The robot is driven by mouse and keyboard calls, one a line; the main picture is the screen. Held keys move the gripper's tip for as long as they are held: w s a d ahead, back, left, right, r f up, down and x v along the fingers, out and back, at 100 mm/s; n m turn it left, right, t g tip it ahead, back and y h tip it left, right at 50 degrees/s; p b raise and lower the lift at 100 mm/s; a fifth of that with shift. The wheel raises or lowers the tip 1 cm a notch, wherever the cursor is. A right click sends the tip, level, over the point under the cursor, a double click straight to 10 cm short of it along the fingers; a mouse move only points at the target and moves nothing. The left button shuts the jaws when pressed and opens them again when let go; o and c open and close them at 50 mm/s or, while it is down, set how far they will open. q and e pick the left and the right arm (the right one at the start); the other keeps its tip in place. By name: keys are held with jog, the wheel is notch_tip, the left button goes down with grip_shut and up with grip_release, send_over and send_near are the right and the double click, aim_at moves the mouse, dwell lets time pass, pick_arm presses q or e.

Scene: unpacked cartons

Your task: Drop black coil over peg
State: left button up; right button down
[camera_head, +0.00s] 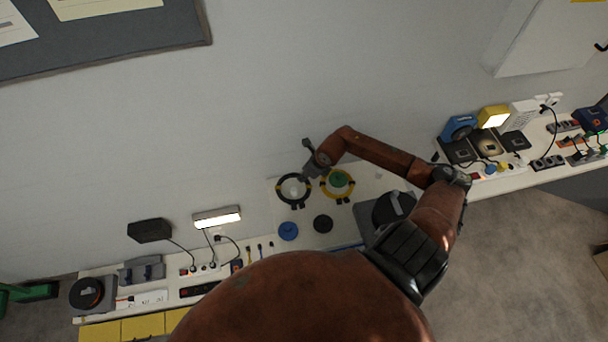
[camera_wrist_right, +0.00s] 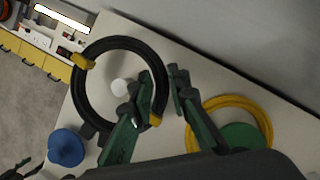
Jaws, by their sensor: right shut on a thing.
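My right gripper (camera_head: 308,170) reaches in from the right, with its green fingers (camera_wrist_right: 164,76) on either side of the black coil's near rim. It is shut on the black coil (camera_wrist_right: 80,104), which has yellow bands and also shows in the head view (camera_head: 279,195). A white peg (camera_wrist_right: 119,86) shows through the coil's opening, off its rim. I cannot tell how high the coil is above the table. A yellow coil (camera_wrist_right: 268,125) lies to the right around a green round piece (camera_wrist_right: 240,136).
A blue round piece (camera_head: 288,231) and a black one (camera_head: 323,223) stand in front of the coils on the white table (camera_head: 370,180). Chargers and a lit lamp (camera_head: 217,217) are to the left. More devices crowd the right table. The wall is close behind.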

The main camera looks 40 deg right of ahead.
jog(key=shift+f+b, duration=1.25)
jog(key=shift+f, duration=0.6)
jog(key=c, duration=1.8)
grip_release()
jog(key=shift+o, duration=0.2)
jog(key=v, duration=1.2)
